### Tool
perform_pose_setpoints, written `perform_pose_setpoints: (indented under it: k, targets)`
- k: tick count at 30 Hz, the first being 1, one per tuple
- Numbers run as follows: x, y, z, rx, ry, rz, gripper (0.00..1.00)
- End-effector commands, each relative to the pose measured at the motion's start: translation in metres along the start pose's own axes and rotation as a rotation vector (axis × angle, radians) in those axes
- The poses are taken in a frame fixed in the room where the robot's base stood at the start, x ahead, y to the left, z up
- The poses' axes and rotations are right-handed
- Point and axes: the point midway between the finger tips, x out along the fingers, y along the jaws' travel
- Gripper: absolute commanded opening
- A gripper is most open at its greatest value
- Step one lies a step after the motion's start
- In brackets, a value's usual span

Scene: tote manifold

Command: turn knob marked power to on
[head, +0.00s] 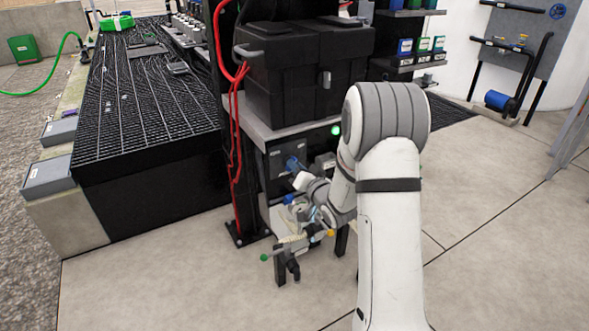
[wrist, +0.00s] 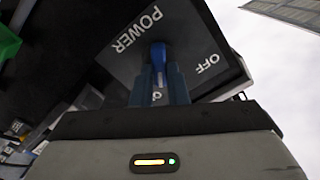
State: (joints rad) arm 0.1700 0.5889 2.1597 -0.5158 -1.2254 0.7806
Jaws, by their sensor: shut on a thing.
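The power knob is blue and sits on a dark grey panel (wrist: 115,62) lettered POWER and OFF. The knob (wrist: 158,52) shows at the top of my fingers in the wrist view. My gripper (wrist: 159,75) is shut on it, one finger on each side. Part of another label, starting with O, shows between the fingers. Which mark the knob points at I cannot tell. In the head view, the panel (head: 288,152) is under the bench top, and my gripper (head: 294,166) reaches it from the right. My fingers and wrist partly hide the knob there.
A black lidded case (head: 300,75) stands on the bench above the panel. A green light (head: 335,130) glows at the bench's edge. Red cables (head: 236,130) hang at left. Low pipework with a green-ended handle (head: 264,257) stands below.

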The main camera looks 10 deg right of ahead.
Motion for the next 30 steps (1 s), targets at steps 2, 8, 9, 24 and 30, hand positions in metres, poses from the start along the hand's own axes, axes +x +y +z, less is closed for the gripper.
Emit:
perform_pose_setpoints:
  k: [2,8,9,24,30]
  targets:
    - [-0.0016,0.0017,0.0067,0.054,-0.015,0.005,0.00]
    - [-0.0015,0.0017,0.0070,0.150,-0.015,0.004,0.00]
    - [-0.0014,0.0017,0.0070,0.163,-0.015,0.004,0.00]
    - [-0.0011,0.0012,0.0074,0.215,-0.016,0.003,0.00]
    - [-0.0010,0.0010,0.0074,0.214,-0.016,0.002,0.17]
